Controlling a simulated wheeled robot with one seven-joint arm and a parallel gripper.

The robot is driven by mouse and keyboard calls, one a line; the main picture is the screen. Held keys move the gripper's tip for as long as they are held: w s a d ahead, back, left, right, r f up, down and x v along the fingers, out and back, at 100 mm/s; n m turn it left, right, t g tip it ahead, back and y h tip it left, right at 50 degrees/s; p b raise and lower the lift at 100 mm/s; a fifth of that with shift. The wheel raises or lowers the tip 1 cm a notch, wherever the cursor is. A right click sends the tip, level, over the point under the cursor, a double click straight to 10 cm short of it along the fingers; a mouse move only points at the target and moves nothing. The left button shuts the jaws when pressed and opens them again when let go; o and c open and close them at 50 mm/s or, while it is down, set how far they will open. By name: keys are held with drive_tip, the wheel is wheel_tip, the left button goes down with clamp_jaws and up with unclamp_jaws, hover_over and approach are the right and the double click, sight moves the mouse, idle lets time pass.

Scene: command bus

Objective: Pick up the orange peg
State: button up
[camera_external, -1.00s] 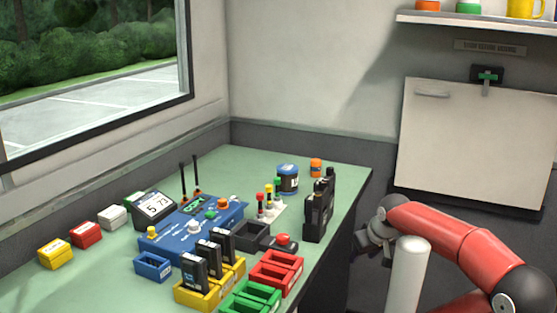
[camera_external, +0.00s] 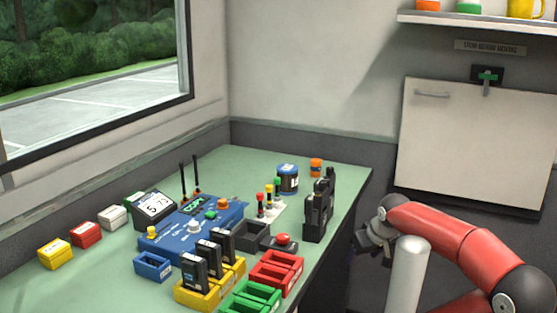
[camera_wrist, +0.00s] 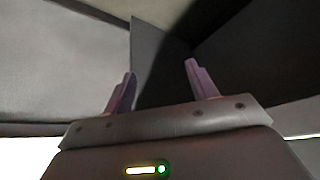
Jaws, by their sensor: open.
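No piece is plainly the orange peg. An orange knob-like piece (camera_external: 222,203) stands on the blue device (camera_external: 180,238) on the green table. A small orange cylinder (camera_external: 316,166) stands upright at the table's back right. A white rack (camera_external: 278,211) holds a red peg (camera_external: 261,197), a yellow peg and a green peg. My gripper (camera_external: 366,244) hangs off the table's right edge, well apart from all of these. In the wrist view my gripper (camera_wrist: 161,72) is open, with nothing between its fingers. No orange thing shows there.
A black radio pair (camera_external: 319,210) stands near the table's right edge, between my gripper and the blue device. Red bins (camera_external: 276,272), green bins and yellow bins with black batteries fill the front. A blue-labelled can (camera_external: 288,178) stands near the orange cylinder. Bare table (camera_external: 225,165) lies behind.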

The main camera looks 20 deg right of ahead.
wheel_tip(320, 180, up, 24)
drive_tip(key=w+d+r, duration=0.1)
drive_tip(key=w+r, duration=0.2)
drive_tip(key=w, duration=1.3)
drive_tip(key=n+g, duration=0.1)
drive_tip(key=n, duration=0.1)
approach(318, 160)
drive_tip(key=shift+y, duration=0.3)
drive_tip(key=shift+b+x, duration=0.35)
drive_tip(key=shift+x, duration=1.75)
drive_tip(key=x, duration=0.4)
drive_tip(key=b+x, duration=0.1)
drive_tip(key=x, duration=0.3)
drive_tip(key=shift+s+d, duration=0.15)
drive_tip(key=shift+d, duration=0.05)
